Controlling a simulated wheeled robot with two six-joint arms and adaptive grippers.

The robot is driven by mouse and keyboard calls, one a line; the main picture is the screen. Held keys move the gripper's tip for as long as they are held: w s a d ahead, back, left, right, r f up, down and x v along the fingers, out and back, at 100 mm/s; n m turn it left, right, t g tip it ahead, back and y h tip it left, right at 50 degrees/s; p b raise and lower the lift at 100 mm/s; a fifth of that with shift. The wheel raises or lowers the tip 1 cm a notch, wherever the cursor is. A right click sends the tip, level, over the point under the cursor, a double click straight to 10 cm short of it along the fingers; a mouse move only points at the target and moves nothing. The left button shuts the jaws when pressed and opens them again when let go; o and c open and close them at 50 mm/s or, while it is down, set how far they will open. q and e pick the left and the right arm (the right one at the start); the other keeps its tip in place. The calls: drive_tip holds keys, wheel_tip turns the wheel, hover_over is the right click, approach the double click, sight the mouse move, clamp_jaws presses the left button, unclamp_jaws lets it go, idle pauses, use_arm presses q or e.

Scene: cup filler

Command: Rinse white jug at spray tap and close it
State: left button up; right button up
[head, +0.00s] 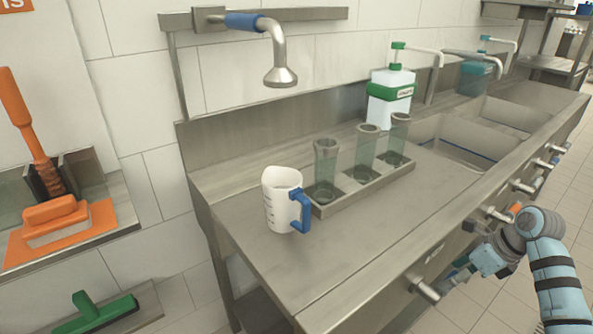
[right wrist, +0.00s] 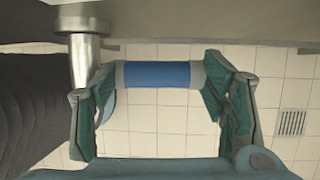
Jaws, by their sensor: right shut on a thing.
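The white jug (head: 281,192) with a blue handle (head: 301,211) stands upright on the steel counter, left of the tray of cylinders. The spray tap (head: 280,72), a steel head with a blue sleeve, hangs above and behind the jug; no water shows. My right gripper (head: 456,278) is low at the counter's front edge, beside the nearest steel valve (head: 424,288). In the right wrist view its fingers (right wrist: 158,86) are shut on the ends of a blue valve handle (right wrist: 157,75). My left gripper is out of view.
A tray (head: 345,197) holds several tall clear cylinders. A white bottle with a green pump (head: 390,96) stands behind it. Sinks (head: 455,140) lie to the right, and more valves (head: 500,215) line the front. The counter's near left area (head: 300,265) is clear.

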drive_tip(key=shift+s+r+h+p, duration=0.1)
drive_tip(key=shift+r+h+p, duration=0.25)
drive_tip(key=shift+p, duration=0.15)
drive_tip(key=shift+a+r+t+h+p, duration=0.15)
drive_tip(key=shift+r+t+h+p, duration=0.1)
drive_tip(key=shift+t+p, duration=0.15)
drive_tip(key=shift+f, duration=0.15)
drive_tip(key=shift+r, duration=0.3)
drive_tip(key=shift+f, duration=0.1)
drive_tip(key=o, duration=1)
drive_tip(key=shift+c, duration=0.2)
drive_tip(key=o, duration=0.4)
drive_tip(key=shift+s, duration=0.1)
drive_tip(key=shift+c, duration=0.2)
